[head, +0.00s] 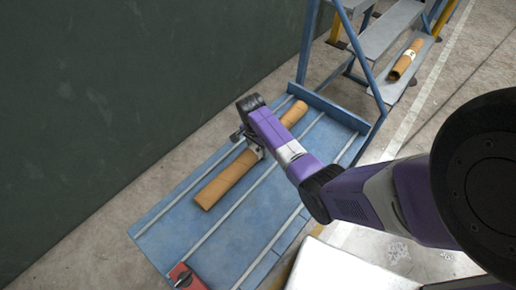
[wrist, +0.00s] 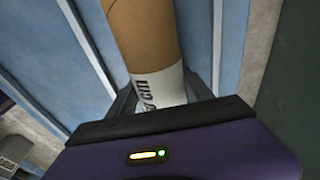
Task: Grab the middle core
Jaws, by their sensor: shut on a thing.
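A long brown cardboard core (head: 224,182) lies along a sloping blue rack (head: 170,222) between thin pale rails. My gripper (head: 252,146) reaches down over about the middle of this core. In the wrist view my gripper (wrist: 162,98) has a finger on each side of the core (wrist: 142,35) and is shut on it. A white label with dark print (wrist: 158,88) wraps the core between the fingers. My arm hides part of the core in the head view. A second, shorter brown core with a white label (head: 405,59) lies apart on a grey step at the upper right.
A blue frame with grey steps (head: 385,30) stands behind the rack. A red block with a dark knob (head: 186,277) sits at the rack's near end. A dark green wall (head: 120,80) runs along the left. A pale surface (head: 345,268) shows at the bottom.

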